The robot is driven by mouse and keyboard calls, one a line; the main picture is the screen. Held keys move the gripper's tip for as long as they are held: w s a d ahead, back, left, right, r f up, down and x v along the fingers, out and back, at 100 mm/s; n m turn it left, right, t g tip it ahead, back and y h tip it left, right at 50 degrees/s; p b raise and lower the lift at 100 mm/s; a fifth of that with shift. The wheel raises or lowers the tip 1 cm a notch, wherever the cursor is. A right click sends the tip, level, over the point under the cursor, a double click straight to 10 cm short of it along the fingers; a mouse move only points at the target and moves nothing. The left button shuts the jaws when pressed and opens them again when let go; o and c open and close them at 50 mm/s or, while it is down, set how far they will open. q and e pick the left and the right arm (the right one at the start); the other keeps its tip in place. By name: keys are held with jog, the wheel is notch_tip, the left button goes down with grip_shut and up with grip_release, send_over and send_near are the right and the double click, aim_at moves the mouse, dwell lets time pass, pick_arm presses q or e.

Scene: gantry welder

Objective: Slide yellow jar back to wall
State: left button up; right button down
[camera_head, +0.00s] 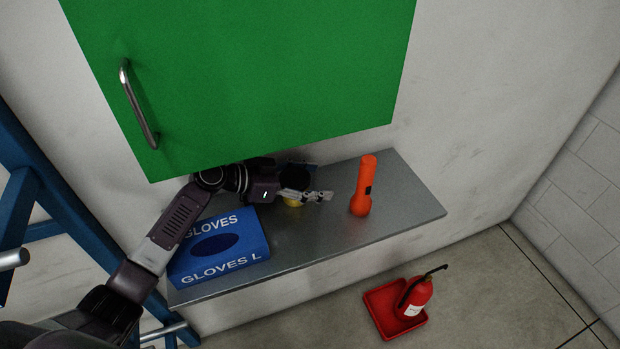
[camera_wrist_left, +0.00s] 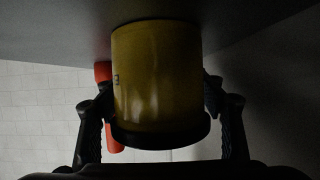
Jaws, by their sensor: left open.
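The yellow jar (camera_head: 292,202) with a dark lid (camera_head: 295,177) stands on the grey shelf (camera_head: 395,205) near the wall, mostly hidden behind my left gripper (camera_head: 312,195) in the head view. In the left wrist view, which is upside down, the yellow jar (camera_wrist_left: 157,75) fills the middle. The fingers of my left gripper (camera_wrist_left: 159,95) are open, one on each side of it. Whether a finger touches the jar I cannot tell. The wall (camera_head: 455,120) is behind the shelf. My right gripper is not in view.
A blue glove box (camera_head: 222,262) lies on the shelf's left part. An orange flashlight (camera_head: 363,185) stands to the jar's right. A green cabinet (camera_head: 250,80) hangs above. A red extinguisher (camera_head: 416,296) is on the floor. The shelf's right end is clear.

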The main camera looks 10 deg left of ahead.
pick_arm(q)
jog(key=shift+c, duration=0.5)
jog(key=c, duration=1.2)
jog(key=shift+c, duration=0.4)
jog(key=shift+w, duration=0.1)
